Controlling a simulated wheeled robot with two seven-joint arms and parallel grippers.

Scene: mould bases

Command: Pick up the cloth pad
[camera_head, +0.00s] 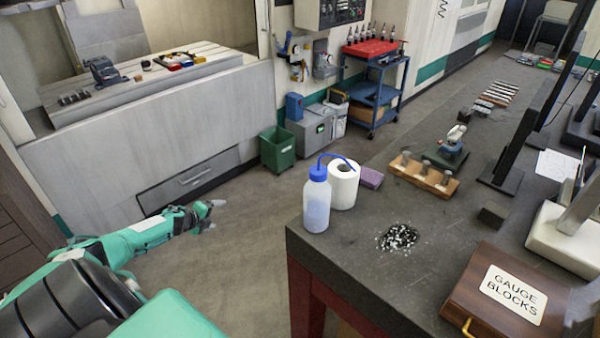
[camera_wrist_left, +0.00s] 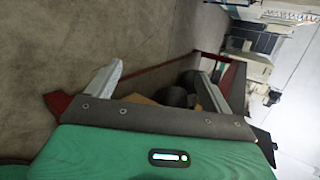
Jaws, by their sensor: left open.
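A small purple pad (camera_head: 371,178), which looks like the cloth pad, lies on the dark bench top near its left edge, just right of the white paper roll. The roll hides part of its left side. My left gripper (camera_head: 214,211) is open and empty, out over the floor to the left of the bench and well apart from the pad. Its two spread fingers (camera_wrist_left: 158,72) also show in the left wrist view with nothing held between them. The pad cannot be made out in that view. My right gripper is not in view.
A blue-capped bottle (camera_head: 316,203) and the paper roll (camera_head: 343,186) stand at the bench's left edge. Black-and-white chips (camera_head: 398,237), a wooden block with pins (camera_head: 424,175) and a gauge block box (camera_head: 475,306) are nearby. The bench corner (camera_head: 291,232) lies right of my left gripper.

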